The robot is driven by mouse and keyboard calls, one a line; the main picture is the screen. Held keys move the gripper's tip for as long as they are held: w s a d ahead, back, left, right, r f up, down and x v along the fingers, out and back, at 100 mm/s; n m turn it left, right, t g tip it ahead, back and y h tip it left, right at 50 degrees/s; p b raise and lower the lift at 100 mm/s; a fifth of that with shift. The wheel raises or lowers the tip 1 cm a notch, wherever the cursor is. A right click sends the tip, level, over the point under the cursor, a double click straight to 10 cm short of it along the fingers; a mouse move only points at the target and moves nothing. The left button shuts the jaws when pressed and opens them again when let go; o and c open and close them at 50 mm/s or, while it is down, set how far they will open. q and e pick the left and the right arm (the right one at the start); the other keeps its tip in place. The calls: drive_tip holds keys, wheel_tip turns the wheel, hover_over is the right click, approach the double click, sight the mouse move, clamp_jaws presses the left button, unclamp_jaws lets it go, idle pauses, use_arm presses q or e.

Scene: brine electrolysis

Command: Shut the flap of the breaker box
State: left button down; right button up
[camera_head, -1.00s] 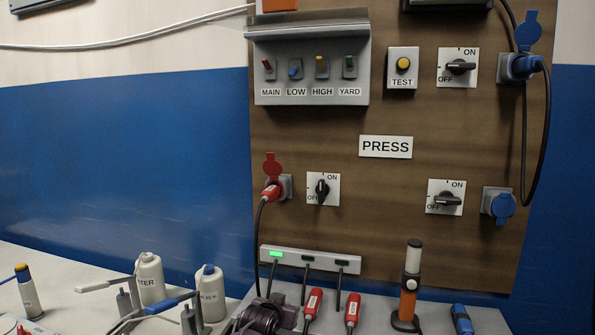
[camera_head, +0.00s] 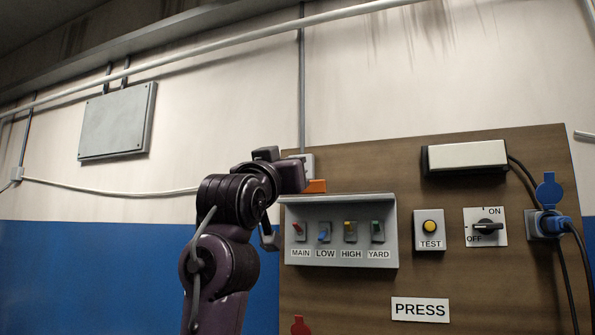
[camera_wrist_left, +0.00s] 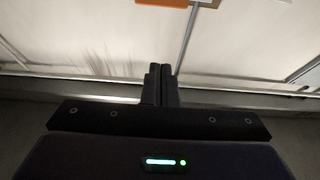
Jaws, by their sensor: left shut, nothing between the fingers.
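The grey breaker box (camera_head: 314,261) is on the brown board in the head view. Its flap (camera_head: 340,199) is open, sticking out along the top edge, so the switches marked MAIN, LOW, HIGH and YARD show below it. My left gripper (camera_head: 294,176) is up beside the box's upper left corner, near an orange block (camera_head: 315,187). The fingers are hard to make out there. In the left wrist view, the left fingers (camera_wrist_left: 160,72) are together and empty, with bare wall behind them. I cannot tell whether the gripper touches the flap. My right gripper is out of view.
A TEST button (camera_head: 430,229), an ON/OFF switch (camera_head: 486,227) and a blue plug (camera_head: 549,224) are right of the box. A white lamp-like unit (camera_head: 467,156) is above them. A grey wall panel (camera_head: 117,121) hangs far left. The wall above the board has free room.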

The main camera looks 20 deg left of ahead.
use_arm(q)
wheel_tip(320, 180, up, 4)
drive_tip(key=p, duration=0.6)
hover_over(321, 189)
drive_tip(key=s+a, duration=0.3)
drive_tip(key=f+p, duration=0.1)
drive_tip(key=f, duration=0.1)
drive_tip(key=w+f+p, duration=0.1)
drive_tip(key=f, duration=0.1)
drive_tip(key=shift+f, duration=0.15)
drive_tip(key=shift+f, duration=0.1)
